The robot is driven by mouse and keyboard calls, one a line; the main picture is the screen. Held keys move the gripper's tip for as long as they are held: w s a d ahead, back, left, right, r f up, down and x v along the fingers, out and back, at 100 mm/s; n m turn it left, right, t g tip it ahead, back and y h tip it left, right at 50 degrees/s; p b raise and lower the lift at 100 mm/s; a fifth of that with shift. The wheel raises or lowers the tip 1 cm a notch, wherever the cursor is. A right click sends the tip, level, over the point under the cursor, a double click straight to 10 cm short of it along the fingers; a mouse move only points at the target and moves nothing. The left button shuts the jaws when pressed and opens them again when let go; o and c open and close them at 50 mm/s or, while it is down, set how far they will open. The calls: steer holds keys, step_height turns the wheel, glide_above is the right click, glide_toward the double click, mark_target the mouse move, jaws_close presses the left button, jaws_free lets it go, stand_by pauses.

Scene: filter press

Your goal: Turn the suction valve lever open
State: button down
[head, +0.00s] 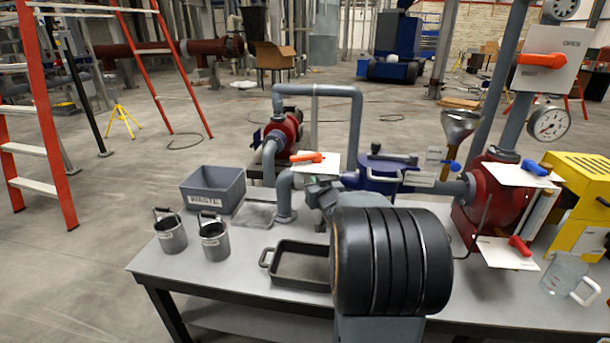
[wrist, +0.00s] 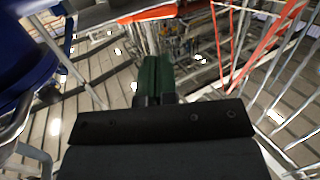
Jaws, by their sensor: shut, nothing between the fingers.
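An orange lever (head: 307,157) lies over a white plate (head: 328,161) on the grey pipework left of the blue pump body; I take it to be the suction valve lever, though its label is too small to read. In the wrist view an orange bar (wrist: 165,12), apparently this lever, runs across the top, just beyond the fingertips. My gripper (wrist: 155,62) is shut and empty, its green fingers together. I cannot tell whether the fingers touch the lever. In the head view my dark arm hides the fingertips.
Blue (head: 535,168) and red (head: 520,246) levers sit on white plates at the right, near a red housing (head: 490,200). An orange switch handle (head: 540,60) and gauge (head: 548,123) stand above. A tray (head: 300,266), two buckets (head: 171,236) and a grey bin (head: 213,188) occupy the left.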

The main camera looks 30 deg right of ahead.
steer(key=d+t, duration=0.1)
steer(key=d, duration=0.1)
steer(key=b, duration=0.2)
glide_toward(302, 160)
steer(key=shift+y, duration=0.3)
steer(key=x, duration=0.7)
steer(key=shift+w+d, duration=0.2)
